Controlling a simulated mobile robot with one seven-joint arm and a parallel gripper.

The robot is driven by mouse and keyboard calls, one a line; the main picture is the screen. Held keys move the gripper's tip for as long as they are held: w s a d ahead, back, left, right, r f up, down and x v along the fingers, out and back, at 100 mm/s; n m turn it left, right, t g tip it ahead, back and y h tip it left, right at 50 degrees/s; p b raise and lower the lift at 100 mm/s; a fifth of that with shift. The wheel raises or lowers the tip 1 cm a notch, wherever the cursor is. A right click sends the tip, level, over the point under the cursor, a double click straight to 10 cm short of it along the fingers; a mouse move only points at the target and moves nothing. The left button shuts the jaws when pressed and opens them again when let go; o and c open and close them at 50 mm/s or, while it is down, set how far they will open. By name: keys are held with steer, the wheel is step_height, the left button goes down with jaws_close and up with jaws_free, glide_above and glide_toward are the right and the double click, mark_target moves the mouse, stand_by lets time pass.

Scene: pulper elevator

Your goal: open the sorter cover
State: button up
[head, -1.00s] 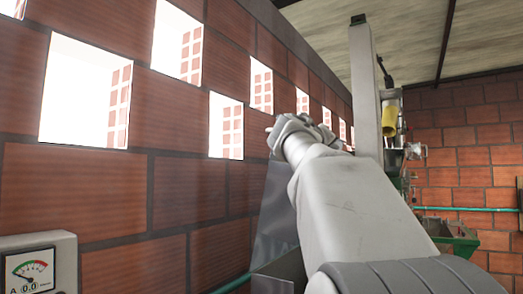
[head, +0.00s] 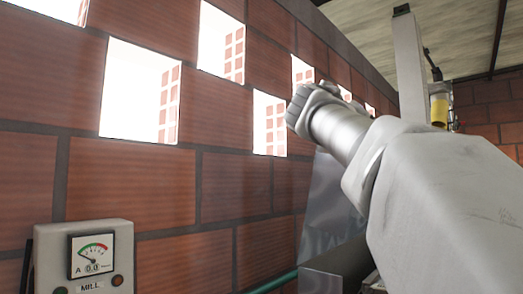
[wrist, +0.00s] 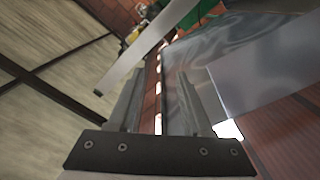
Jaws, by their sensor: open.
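My gripper (wrist: 160,80) shows in the wrist view with its two fingers apart and nothing between them. In the head view my arm reaches up and to the left, and its fingers cannot be made out. A grey metal sheet (head: 328,205) stands below my wrist, beside the brick wall, partly hidden by my arm. Shiny metal panels (wrist: 265,65) also show beyond and to the right of the fingers in the wrist view. I cannot tell which panel, if any, is the sorter cover. No contact with the fingers is visible.
A brick wall (head: 225,190) with bright openings runs along the left. A meter box (head: 85,258) is at the lower left. A tall grey post (head: 410,70) stands behind my arm, near a yellow part (head: 439,108). A green pipe (head: 270,284) runs low along the wall.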

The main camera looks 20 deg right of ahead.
steer(key=b+v, duration=0.1)
steer(key=v, duration=0.7)
steer(key=shift+a, duration=0.2)
steer(key=shift+s, duration=0.15)
